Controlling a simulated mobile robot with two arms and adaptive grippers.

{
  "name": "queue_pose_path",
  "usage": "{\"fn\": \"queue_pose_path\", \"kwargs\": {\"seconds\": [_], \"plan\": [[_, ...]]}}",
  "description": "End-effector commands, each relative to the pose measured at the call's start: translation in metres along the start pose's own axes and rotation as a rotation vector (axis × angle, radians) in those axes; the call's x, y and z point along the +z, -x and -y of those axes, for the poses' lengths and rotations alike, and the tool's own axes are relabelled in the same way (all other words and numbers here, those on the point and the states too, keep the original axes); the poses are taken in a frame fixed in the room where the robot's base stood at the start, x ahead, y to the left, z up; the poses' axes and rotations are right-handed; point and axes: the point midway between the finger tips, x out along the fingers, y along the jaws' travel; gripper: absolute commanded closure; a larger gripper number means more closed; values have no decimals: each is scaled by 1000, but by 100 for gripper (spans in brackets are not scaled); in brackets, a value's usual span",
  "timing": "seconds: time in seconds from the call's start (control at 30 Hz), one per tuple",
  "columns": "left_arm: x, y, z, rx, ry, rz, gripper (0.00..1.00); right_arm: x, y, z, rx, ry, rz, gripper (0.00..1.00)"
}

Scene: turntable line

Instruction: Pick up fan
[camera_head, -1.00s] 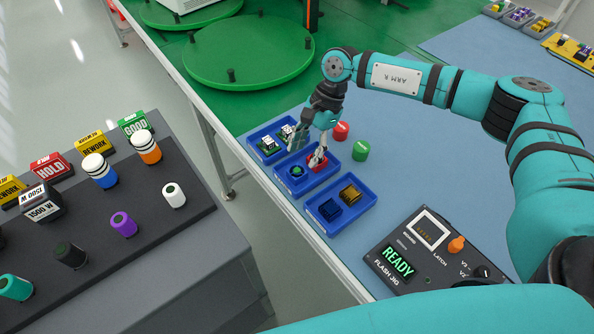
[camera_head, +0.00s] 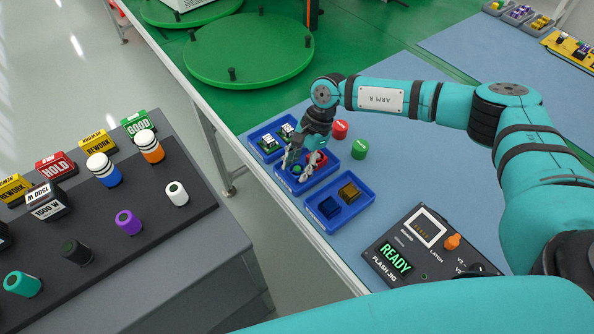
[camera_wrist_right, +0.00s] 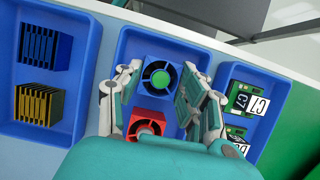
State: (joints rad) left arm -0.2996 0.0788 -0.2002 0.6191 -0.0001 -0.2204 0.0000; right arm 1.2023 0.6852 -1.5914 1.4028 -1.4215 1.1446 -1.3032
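Two fans lie in the middle blue tray (camera_head: 326,177). My right gripper (camera_wrist_right: 160,70) is open over the middle tray, one finger on each side of the fans. It also shows in the head view (camera_head: 298,163). I cannot tell whether a finger touches a fan. My left gripper is not in view.
One neighbouring blue tray (camera_head: 371,194) holds a dark blue and a gold heatsink. The other tray (camera_wrist_right: 276,112) holds green circuit boards. Red (camera_head: 340,129) and green (camera_head: 360,149) cylinders stand beside the trays. The flash jig (camera_head: 403,272) reads READY.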

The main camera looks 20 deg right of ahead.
Motion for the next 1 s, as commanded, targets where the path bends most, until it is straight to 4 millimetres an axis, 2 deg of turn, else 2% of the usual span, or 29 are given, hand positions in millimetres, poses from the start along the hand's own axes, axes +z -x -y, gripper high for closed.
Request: {"fn": "queue_pose_path", "kwargs": {"seconds": [0.37,0.53,0.67,1.0], "plan": [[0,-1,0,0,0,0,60,1,3,0,-2,0,0,91],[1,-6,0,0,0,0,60,6,14,1,-3,1,1,91],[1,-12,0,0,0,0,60,13,32,1,-5,2,0,91],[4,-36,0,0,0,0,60,68,15,58,-2,5,2,91]]}}
